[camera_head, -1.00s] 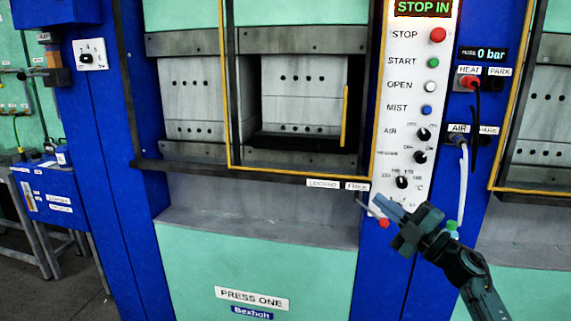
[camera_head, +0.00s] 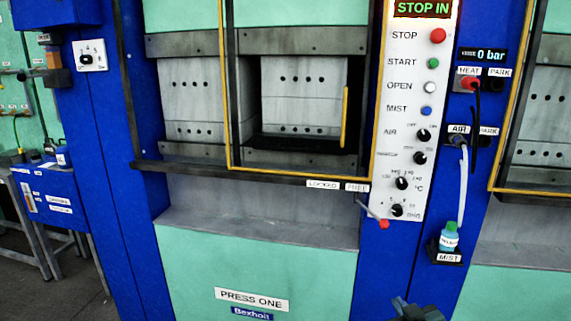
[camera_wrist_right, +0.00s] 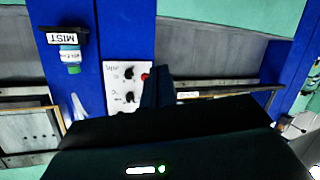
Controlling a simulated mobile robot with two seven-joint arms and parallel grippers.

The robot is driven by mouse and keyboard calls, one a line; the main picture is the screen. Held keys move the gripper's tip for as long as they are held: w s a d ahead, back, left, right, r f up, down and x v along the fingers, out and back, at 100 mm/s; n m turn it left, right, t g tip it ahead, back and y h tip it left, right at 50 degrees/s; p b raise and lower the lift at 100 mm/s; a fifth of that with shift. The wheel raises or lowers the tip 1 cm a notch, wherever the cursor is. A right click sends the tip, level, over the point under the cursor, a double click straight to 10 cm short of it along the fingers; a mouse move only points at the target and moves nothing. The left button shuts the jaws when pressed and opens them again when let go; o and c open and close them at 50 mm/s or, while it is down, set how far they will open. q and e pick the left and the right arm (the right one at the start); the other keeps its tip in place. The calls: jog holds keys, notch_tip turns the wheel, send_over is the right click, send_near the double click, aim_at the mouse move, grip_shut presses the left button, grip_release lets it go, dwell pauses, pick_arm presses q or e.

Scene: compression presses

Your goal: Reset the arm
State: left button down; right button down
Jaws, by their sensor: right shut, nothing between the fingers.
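My right gripper (camera_head: 400,304) shows only in part at the bottom edge of the head view, low in front of the blue post right of the press-one panel. In the right wrist view its dark fingers (camera_wrist_right: 157,88) are together, with nothing between them, and point toward the control panel (camera_wrist_right: 118,88), which appears upside down. The gripper is apart from the panel and the press. The rest of the right arm is out of the head view. My left gripper is not in view.
Press one has a yellow-framed guard (camera_head: 228,90), a control panel (camera_head: 385,150) with buttons and knobs, and a red-tipped lever (camera_head: 383,223) sticking out below. A mist bottle (camera_head: 449,237) stands on a small bracket at right. A blue cabinet (camera_head: 50,195) stands at left.

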jog(key=s+a+f+g+y, duration=0.1)
jog(key=s+a+f, duration=0.2)
jog(key=s, duration=0.6)
jog(key=s+a+f+g+y, duration=0.1)
jog(key=s+a+f, duration=0.3)
jog(key=s, duration=0.6)
jog(key=s+a+f+g, duration=0.2)
jog(key=s+a, duration=0.3)
jog(key=s, duration=0.4)
jog(key=shift+s+a+f+m+y, duration=0.15)
jog(key=shift+f+m+y, duration=0.25)
jog(key=shift+f, duration=0.4)
dwell(0.8)
